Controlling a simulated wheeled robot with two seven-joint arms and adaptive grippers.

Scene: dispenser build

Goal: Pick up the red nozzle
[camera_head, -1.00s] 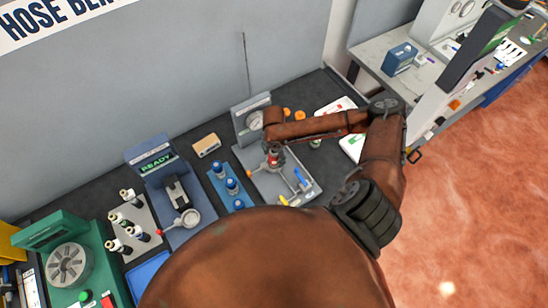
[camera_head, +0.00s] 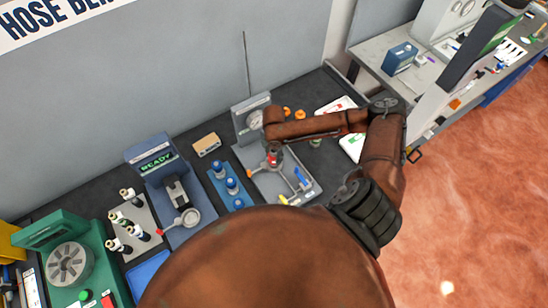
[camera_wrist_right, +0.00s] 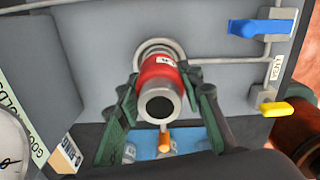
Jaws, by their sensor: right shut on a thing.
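The red nozzle (camera_wrist_right: 160,80) is in the middle of the right wrist view, a red collar with a grey metal ring and a dark round opening facing the camera. My right gripper (camera_wrist_right: 160,95) has its green fingers on both sides of the nozzle and is shut on it. In the head view the red nozzle (camera_head: 274,159) shows small, just below my right gripper (camera_head: 273,150), over the grey fixture plate (camera_head: 262,182). Whether the nozzle touches the plate is hard to tell. My left gripper is not in view.
The plate carries a blue lever (camera_wrist_right: 247,28), a yellow lever (camera_wrist_right: 276,108) and a dial gauge (camera_head: 254,119). A blue rack (camera_head: 217,186) with blue-topped parts stands to the left.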

